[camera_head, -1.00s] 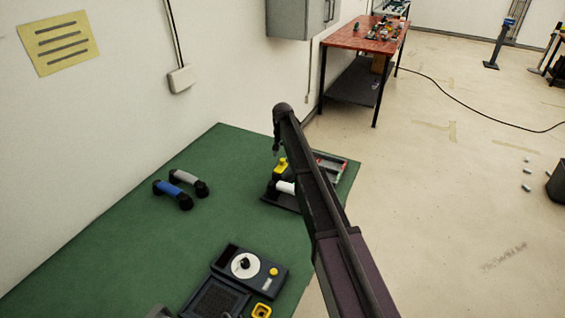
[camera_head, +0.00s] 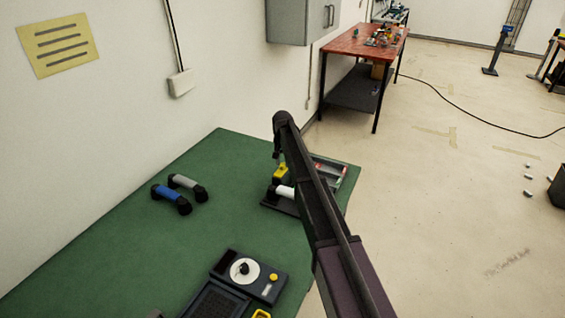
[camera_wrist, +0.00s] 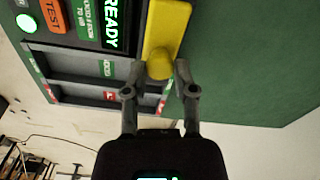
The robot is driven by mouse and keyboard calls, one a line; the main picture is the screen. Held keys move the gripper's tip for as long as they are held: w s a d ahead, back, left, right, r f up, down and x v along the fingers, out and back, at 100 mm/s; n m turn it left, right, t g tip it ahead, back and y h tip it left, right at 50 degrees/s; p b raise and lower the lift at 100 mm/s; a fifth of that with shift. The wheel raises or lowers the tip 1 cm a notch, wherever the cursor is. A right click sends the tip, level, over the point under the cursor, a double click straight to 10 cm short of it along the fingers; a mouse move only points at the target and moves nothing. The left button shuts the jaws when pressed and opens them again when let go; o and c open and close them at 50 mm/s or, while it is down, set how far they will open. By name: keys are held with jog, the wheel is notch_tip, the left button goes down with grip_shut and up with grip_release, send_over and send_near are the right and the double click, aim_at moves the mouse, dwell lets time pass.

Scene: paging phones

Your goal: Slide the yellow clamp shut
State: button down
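The yellow clamp (camera_wrist: 166,28) is a flat yellow bar with a rounded knob (camera_wrist: 160,64) at its near end, beside the test station's panel. My gripper (camera_wrist: 159,72) is open in the wrist view, with one finger on each side of the knob. Whether either finger touches it I cannot tell. In the head view the clamp (camera_head: 281,173) shows as a small yellow block on the dark station (camera_head: 280,204), above a white cylinder (camera_head: 285,191). My gripper (camera_head: 278,155) hangs just above it, and my arm hides the station's right part.
The station's panel has a lit READY display (camera_wrist: 115,22), an orange TEST button (camera_wrist: 54,16) and a tray (camera_wrist: 85,65) with labelled compartments. Blue (camera_head: 167,192) and grey (camera_head: 184,181) handsets lie left on the green table (camera_head: 120,240). A dial unit (camera_head: 247,274) stands in front.

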jog(key=shift+s+a, duration=0.4)
jog(key=shift+s, duration=0.45)
jog(key=shift+s+a, duration=0.35)
jog(key=shift+s, duration=0.45)
jog(key=shift+s+a, duration=0.4)
jog(key=shift+s, duration=0.45)
jog(key=shift+c, duration=2.1)
grip_release()
